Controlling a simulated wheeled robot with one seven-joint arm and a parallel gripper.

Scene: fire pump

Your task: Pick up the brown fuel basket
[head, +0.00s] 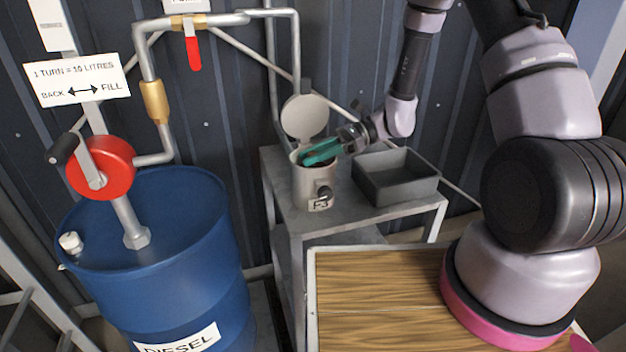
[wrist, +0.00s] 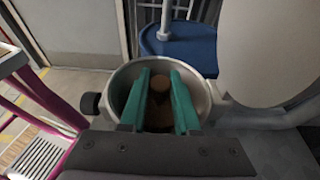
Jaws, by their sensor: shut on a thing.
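The brown fuel basket (wrist: 158,108) sits inside a grey metal strainer pot (wrist: 205,101), with a round brown knob at its top. My gripper (head: 310,158) reaches over the pot's mouth from the right. In the wrist view its two green fingers (wrist: 160,85) reach into the pot on both sides of the knob and are shut on the basket. The basket is hidden in the head view.
An empty grey tray (head: 395,178) stands right of the pot on the same stand (head: 335,221). A blue diesel drum (head: 160,260) with a red hand pump (head: 100,168) stands at left. The corrugated wall and pipes are close behind.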

